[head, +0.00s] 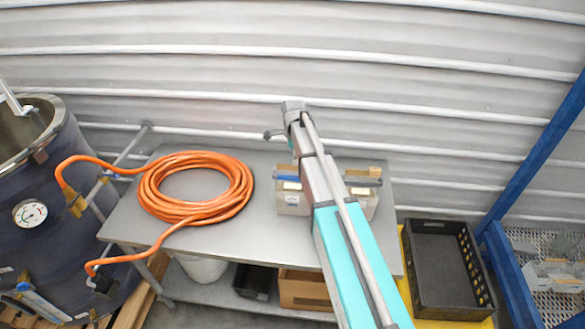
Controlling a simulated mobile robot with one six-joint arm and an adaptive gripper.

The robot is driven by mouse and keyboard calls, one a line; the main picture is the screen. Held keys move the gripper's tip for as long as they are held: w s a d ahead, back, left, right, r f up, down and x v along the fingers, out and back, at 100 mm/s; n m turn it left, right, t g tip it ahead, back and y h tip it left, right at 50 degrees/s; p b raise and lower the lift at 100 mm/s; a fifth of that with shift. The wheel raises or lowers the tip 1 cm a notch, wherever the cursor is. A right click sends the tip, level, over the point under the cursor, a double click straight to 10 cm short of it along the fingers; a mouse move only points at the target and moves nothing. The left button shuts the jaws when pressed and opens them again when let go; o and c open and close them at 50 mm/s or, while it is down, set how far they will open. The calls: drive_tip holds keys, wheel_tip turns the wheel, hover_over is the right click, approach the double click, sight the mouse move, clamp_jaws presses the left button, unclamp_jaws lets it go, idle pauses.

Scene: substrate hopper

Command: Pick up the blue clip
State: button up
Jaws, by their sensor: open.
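A small blue piece (288,178), which looks like the blue clip, shows at the left end of a light box on the grey table, left of my arm. It is too small to make out its shape. My arm reaches over the table and crosses in front of the box. My gripper (272,135) is at the far end of the arm, beyond and above the blue piece and apart from it. It is open, with its fingers small and partly hidden. Nothing shows held in it.
A coiled orange hose (196,188) covers the left of the grey table (240,236) and runs to a dark tank (62,215) with a gauge. A black crate (447,268) and blue frame (520,170) stand right. A ribbed wall (400,60) closes the back.

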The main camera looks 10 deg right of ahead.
sight(293, 173)
drive_tip(key=shift+w+a+r+m+p, duration=0.1)
drive_tip(key=shift+w+r+m+p, duration=0.25)
drive_tip(key=shift+w+r+m, duration=0.35)
drive_tip(key=shift+w+r+m+p, duration=0.35)
drive_tip(key=shift+w+r+m, duration=0.15)
drive_tip(key=shift+w, duration=0.4)
drive_tip(key=shift+f, duration=0.15)
wheel_tip(293, 173, down, 8)
drive_tip(key=b, duration=0.8)
drive_tip(key=shift+f+b, duration=0.25)
drive_tip(key=shift+b, duration=0.1)
drive_tip(key=shift+f, duration=0.1)
drive_tip(key=shift+s+f+b, duration=0.1)
drive_tip(key=shift+f+b, duration=2.4)
drive_tip(key=shift+b, duration=0.1)
drive_tip(key=shift+c, duration=0.3)
drive_tip(key=shift+d, duration=0.2)
drive_tip(key=c, duration=1.1)
drive_tip(key=shift+r, duration=0.15)
drive_tip(key=shift+c, duration=0.2)
wheel_tip(293, 173, up, 10)
drive_tip(key=p, duration=1)
